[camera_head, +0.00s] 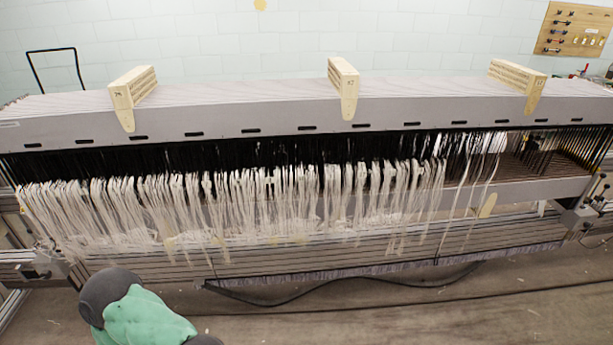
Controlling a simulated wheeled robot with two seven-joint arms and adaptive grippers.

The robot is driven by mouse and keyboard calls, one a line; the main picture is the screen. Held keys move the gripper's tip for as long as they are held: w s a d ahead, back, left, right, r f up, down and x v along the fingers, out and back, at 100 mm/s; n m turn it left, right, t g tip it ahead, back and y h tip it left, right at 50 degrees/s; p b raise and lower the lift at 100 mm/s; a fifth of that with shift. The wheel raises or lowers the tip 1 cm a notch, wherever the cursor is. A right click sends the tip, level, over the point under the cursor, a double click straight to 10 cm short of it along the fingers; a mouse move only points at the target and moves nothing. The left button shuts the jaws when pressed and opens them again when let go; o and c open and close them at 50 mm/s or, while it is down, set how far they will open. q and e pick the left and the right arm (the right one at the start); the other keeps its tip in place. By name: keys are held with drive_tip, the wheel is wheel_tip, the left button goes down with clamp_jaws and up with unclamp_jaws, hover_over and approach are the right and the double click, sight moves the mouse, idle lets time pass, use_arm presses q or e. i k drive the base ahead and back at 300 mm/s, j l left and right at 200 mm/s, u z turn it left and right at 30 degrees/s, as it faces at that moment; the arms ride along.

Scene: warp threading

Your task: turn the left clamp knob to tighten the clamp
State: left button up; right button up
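The loom's left clamp (45,268) is at the left end of the lower beam. A small dark part that looks like its knob (30,274) shows there; it is too small to tell how far it is turned. A matching clamp (578,217) is at the right end. A green and dark link of my arm shows at the bottom left, in front of the loom and right of the left clamp. Neither gripper can be seen, so I cannot tell where they are relative to the knob.
Several wooden blocks sit on top, one in the middle (343,85). A slatted lower beam (330,252) runs along the front. A dark cable droops below it. The floor (420,315) in front is mostly clear.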

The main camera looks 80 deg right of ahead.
sight(47, 274)
drive_tip(key=z, duration=2.45)
drive_tip(key=u, duration=1.55)
drive_tip(key=i+j+z, duration=0.1)
drive_tip(key=z, duration=0.6)
drive_tip(key=i+j+z, duration=0.25)
drive_tip(key=i+j, duration=0.15)
drive_tip(key=j, duration=0.25)
drive_tip(key=i+j+z, duration=0.15)
drive_tip(key=j, duration=0.15)
drive_tip(key=i+j+z, duration=0.15)
drive_tip(key=j, duration=0.2)
drive_tip(key=i+j+z, duration=0.1)
drive_tip(key=j, duration=0.3)
drive_tip(key=i+j+z, duration=0.15)
drive_tip(key=j, duration=0.25)
drive_tip(key=i+j, duration=0.15)
drive_tip(key=j, duration=0.25)
drive_tip(key=i+j, duration=0.1)
drive_tip(key=j, duration=0.3)
drive_tip(key=i+j, duration=0.15)
drive_tip(key=j, duration=0.25)
drive_tip(key=i+j, duration=0.1)
drive_tip(key=j, duration=0.3)
drive_tip(key=i+j, duration=0.15)
drive_tip(key=j, duration=0.25)
drive_tip(key=i+j+z, duration=0.1)
drive_tip(key=j, duration=0.3)
drive_tip(key=i+j, duration=0.1)
drive_tip(key=j, duration=0.3)
